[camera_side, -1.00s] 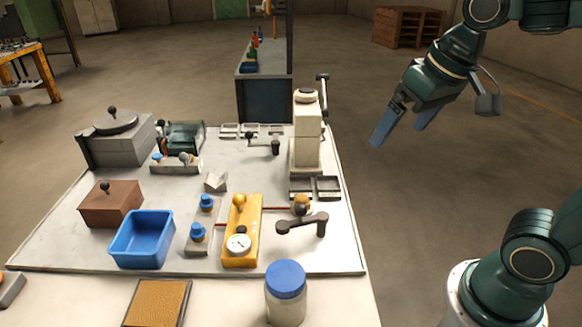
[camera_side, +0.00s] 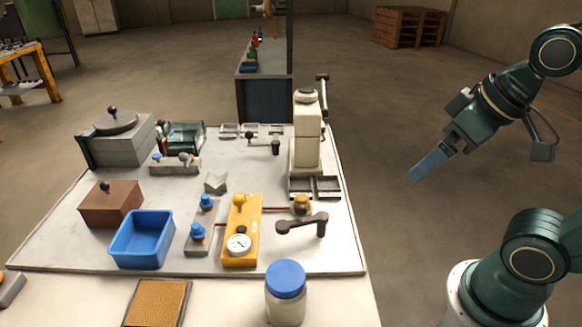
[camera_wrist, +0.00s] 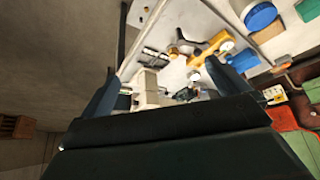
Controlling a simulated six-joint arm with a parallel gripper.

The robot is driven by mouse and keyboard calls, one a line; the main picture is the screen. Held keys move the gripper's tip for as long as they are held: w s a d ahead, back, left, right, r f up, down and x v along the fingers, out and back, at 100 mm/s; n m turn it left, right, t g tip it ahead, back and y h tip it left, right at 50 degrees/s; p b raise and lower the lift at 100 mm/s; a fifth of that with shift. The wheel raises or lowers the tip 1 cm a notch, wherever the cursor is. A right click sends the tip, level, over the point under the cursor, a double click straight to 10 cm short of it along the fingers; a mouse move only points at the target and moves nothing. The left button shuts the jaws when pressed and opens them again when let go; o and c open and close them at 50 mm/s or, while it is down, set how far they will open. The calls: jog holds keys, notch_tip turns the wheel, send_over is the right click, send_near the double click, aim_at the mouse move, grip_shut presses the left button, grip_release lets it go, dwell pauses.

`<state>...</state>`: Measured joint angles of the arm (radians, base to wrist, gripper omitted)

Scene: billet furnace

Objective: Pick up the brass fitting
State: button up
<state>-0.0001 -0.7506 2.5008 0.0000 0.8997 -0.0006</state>
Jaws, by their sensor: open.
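A small round brass-coloured piece (camera_side: 302,203), which looks like the brass fitting, sits on the white bench top just behind a dark crank handle (camera_side: 302,223). A thin red rod runs from it towards a yellow gauge block (camera_side: 242,230). In the wrist view a brass-yellow spot (camera_wrist: 173,52) beside the dark handle may be the same piece. My gripper (camera_side: 430,166) is open and empty, in the air off the right side of the bench, well away from the fitting. Its two blue-grey fingers stand apart in the wrist view (camera_wrist: 162,78).
A cream column press (camera_side: 307,135) stands behind the fitting. A blue bin (camera_side: 142,238), a brown box (camera_side: 111,204) and a grey furnace box (camera_side: 118,140) are on the left. A blue-lidded jar (camera_side: 286,293) stands in front.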

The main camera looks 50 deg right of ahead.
jog(key=c, duration=0.9)
jog(key=shift+o, duration=0.2)
jog(key=m+g, duration=0.6)
jog(key=m, duration=0.3)
send_over(302, 197)
jog(key=shift+f, duration=8.3)
